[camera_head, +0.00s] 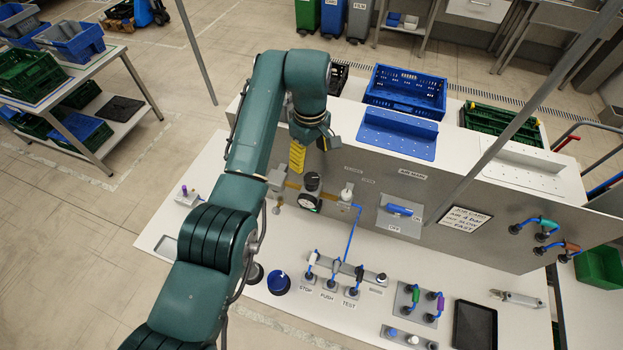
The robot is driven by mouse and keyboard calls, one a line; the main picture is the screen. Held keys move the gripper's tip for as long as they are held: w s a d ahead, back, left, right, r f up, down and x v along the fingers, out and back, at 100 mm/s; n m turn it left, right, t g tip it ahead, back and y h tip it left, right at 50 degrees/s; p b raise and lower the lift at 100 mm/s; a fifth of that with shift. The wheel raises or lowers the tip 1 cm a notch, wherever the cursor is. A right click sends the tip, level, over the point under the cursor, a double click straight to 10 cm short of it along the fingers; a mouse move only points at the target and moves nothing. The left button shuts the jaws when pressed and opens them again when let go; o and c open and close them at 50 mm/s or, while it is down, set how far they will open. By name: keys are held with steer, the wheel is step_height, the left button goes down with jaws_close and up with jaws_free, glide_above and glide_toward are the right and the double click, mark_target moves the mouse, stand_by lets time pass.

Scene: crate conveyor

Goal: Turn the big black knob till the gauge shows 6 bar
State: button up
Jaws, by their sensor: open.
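The black knob (312,181) stands on top of the regulator on the panel in the head view. The round gauge (308,202) sits just below it, with a dark face and some green; its reading is too small to make out. My gripper (326,142) is above the knob and slightly to its right, pointing down, apart from it and empty. Its fingers are small and dark here, seen from above. A yellow handle (297,157) lies just left of the gripper, above the knob.
A small white-topped fitting (346,193) is right of the knob, with a blue hose (352,232) below. A blue-handled valve (399,210) and job card (465,219), apparently reading "4 bar", are further right. Labelled switches (332,275) stand on the bench in front.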

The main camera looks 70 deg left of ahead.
mark_target(311, 178)
step_height(311, 178, down, 10)
steer(key=shift+r+p, duration=0.1)
steer(key=shift+p, duration=0.6)
steer(key=c, duration=1.2)
